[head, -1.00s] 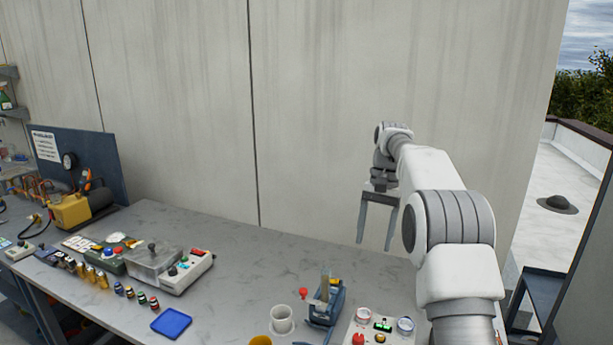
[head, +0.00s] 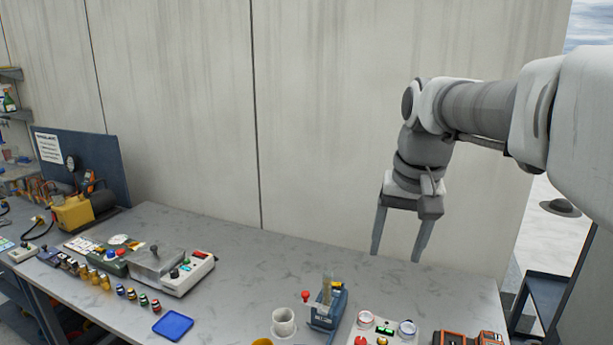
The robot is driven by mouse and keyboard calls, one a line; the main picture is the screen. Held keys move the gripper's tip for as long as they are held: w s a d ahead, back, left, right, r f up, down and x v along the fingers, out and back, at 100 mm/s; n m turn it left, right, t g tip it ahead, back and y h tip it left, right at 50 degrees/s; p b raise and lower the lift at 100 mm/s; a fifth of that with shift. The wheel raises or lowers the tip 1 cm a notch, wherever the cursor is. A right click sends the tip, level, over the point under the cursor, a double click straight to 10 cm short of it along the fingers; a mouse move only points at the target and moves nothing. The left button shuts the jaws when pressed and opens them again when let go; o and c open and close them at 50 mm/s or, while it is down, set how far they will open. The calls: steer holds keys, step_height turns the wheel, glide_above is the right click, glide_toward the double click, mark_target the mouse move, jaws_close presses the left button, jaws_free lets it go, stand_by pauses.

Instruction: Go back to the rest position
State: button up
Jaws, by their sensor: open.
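My gripper (head: 396,254) hangs at the right of the head view, fingers pointing down. Its two fingers are spread apart with nothing between them. It is above the back right part of the grey worktop (head: 265,262), in front of the pale wall panels. My arm comes in from the right edge of the view and bends down at the wrist.
A blue tray (head: 173,325), a grey-lidded unit (head: 160,260) and a yellow pump (head: 75,213) are further left. The worktop's back middle is clear.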

steer(key=s+f+n+t, duration=0.1)
steer(key=s+f, duration=0.2)
steer(key=s, duration=0.5)
steer(key=s+f+n+t, duration=0.1)
steer(key=s+f, duration=0.3)
steer(key=s, duration=0.5)
steer(key=shift+a+f+t, duration=0.15)
steer(key=shift+f+t, duration=0.1)
steer(key=shift+t, duration=0.45)
